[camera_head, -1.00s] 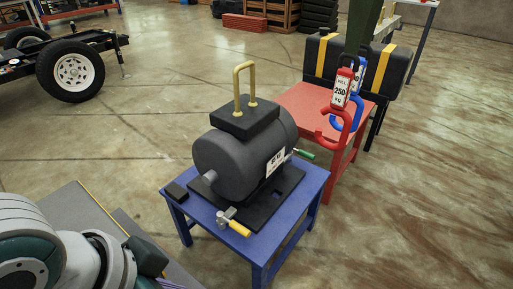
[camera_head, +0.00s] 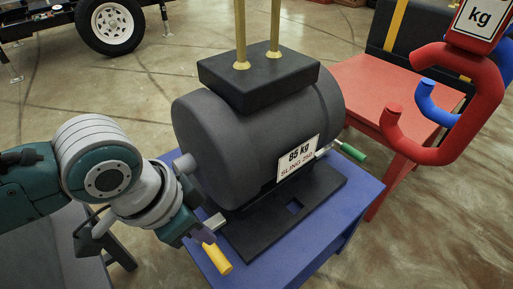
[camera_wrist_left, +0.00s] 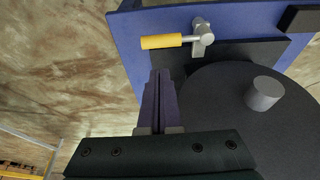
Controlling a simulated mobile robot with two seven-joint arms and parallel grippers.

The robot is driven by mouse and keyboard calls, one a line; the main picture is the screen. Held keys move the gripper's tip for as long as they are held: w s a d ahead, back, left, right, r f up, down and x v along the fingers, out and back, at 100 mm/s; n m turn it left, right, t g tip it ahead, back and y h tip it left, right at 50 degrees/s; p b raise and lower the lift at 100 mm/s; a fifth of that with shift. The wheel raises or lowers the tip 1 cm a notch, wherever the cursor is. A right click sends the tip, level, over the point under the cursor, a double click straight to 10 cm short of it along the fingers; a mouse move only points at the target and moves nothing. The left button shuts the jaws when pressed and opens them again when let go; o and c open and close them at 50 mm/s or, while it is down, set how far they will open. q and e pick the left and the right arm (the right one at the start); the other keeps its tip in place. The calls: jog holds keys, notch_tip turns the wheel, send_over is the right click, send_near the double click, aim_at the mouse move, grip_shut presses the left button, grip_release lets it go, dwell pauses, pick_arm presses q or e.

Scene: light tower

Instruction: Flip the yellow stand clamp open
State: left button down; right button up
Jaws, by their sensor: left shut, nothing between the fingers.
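The yellow stand clamp (camera_head: 217,258) sits at the near-left edge of the blue stand, by the corner of the black base plate. Its yellow handle points toward the front edge; in the left wrist view the clamp handle (camera_wrist_left: 161,41) lies to the left of its metal pivot (camera_wrist_left: 203,37). My left gripper (camera_head: 207,236) is just beside the handle in the head view. In the left wrist view my left gripper's fingers (camera_wrist_left: 160,76) are together and empty, with their tips just short of the handle. Whether they touch it is unclear. My right gripper is out of view.
A red hook (camera_head: 445,140) hangs before a red table (camera_head: 360,90).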

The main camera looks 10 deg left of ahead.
pick_arm(q)
jog(key=b+x, duration=0.7)
jog(key=x, duration=0.3)
dwell(0.3)
